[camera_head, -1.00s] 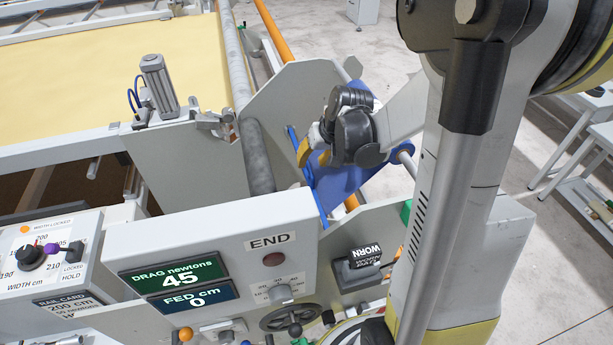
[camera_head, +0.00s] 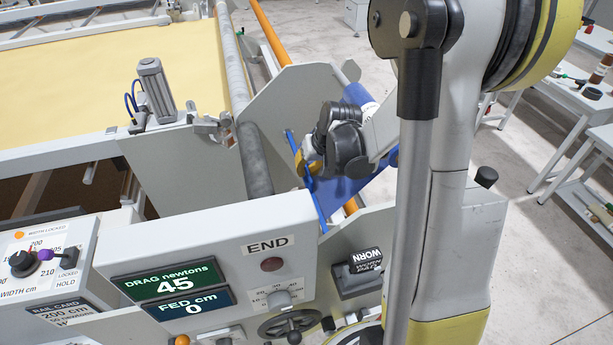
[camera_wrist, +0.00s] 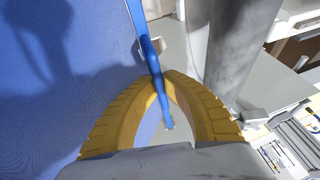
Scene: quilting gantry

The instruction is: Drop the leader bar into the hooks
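The leader bar is a thin blue bar (camera_head: 315,203) along the edge of a blue cloth (camera_head: 345,190), slanting beside the grey roller (camera_head: 254,158). In the wrist view the bar (camera_wrist: 147,47) runs between the yellow fingertips, which come together around it. My gripper (camera_head: 305,168) is shut on the bar near its middle. In the wrist view the gripper (camera_wrist: 168,78) has the blue cloth on its left and the roller (camera_wrist: 235,45) on its right. The bar's lower end hangs free in the wrist view. I cannot make out the hooks.
Grey side plates (camera_head: 290,95) flank the roller, and an orange rail (camera_head: 270,35) runs behind.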

